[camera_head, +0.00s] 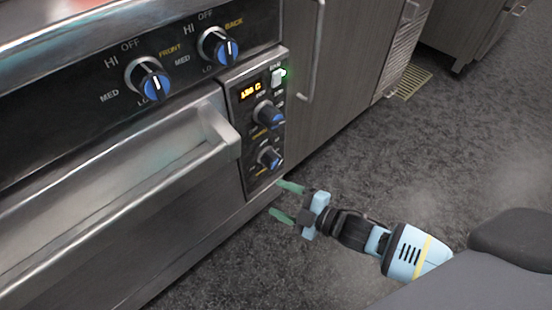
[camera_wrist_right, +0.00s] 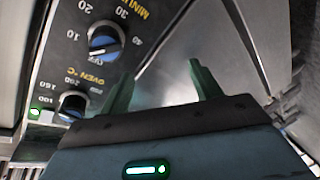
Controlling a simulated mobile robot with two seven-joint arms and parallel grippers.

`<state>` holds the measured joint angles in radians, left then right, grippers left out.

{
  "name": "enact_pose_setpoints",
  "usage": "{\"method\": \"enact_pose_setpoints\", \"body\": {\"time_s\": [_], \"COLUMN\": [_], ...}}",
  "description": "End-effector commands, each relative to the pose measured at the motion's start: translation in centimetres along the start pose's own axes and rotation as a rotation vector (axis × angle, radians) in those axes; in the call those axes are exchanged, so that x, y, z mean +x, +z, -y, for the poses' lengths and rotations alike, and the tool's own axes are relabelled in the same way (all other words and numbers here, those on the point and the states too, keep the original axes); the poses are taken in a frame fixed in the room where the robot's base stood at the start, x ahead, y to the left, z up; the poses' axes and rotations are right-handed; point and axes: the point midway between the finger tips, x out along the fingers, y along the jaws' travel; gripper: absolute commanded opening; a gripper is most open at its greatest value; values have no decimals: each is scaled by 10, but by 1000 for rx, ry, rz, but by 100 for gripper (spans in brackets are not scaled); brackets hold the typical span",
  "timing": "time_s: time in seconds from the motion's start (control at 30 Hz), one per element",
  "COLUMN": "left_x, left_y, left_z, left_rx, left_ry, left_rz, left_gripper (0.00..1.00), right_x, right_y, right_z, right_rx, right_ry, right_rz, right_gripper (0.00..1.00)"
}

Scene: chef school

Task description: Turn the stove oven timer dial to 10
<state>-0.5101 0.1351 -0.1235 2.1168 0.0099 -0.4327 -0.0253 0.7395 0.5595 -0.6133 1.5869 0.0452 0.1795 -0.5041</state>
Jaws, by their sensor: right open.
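The oven timer dial (camera_head: 269,158) is the lower black knob with a blue face on the narrow control panel at the stove's right end. In the right wrist view the timer dial (camera_wrist_right: 104,40) shows minute marks from 10 to 40 around it. Its white pointer line seems to lie towards OFF. The oven temperature dial (camera_head: 268,113) is above it and also shows in the right wrist view (camera_wrist_right: 72,105). My right gripper (camera_head: 285,201) is open, its green fingers empty, apart from the panel and low to the right of the timer dial. My left gripper is out of view.
A lit display (camera_head: 251,91) and a switch (camera_head: 278,77) with a green light sit above the dials. The oven door handle (camera_head: 150,185) juts out left of the panel. Two burner knobs (camera_head: 147,78) are on the upper panel. Dark floor (camera_head: 400,150) is open to the right.

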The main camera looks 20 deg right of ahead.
Motion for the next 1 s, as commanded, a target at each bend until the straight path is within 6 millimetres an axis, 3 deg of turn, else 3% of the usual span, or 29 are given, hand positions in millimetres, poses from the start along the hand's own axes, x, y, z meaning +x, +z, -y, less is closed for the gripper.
{"method": "enact_pose_setpoints", "body": {"time_s": [0.3,0.5,0.83,1.0], "left_x": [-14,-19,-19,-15], "left_y": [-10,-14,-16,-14], "left_z": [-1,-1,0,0], "left_rx": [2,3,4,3], "left_ry": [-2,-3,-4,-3], "left_rz": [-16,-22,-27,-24], "left_gripper": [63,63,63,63], "right_x": [-4,-9,-10,2], "right_y": [3,16,23,25], "right_z": [-36,-50,-54,-56], "right_rx": [595,848,935,935], "right_ry": [177,280,319,319], "right_rz": [-23,-16,-9,-10], "right_gripper": [63,63,63,63]}}
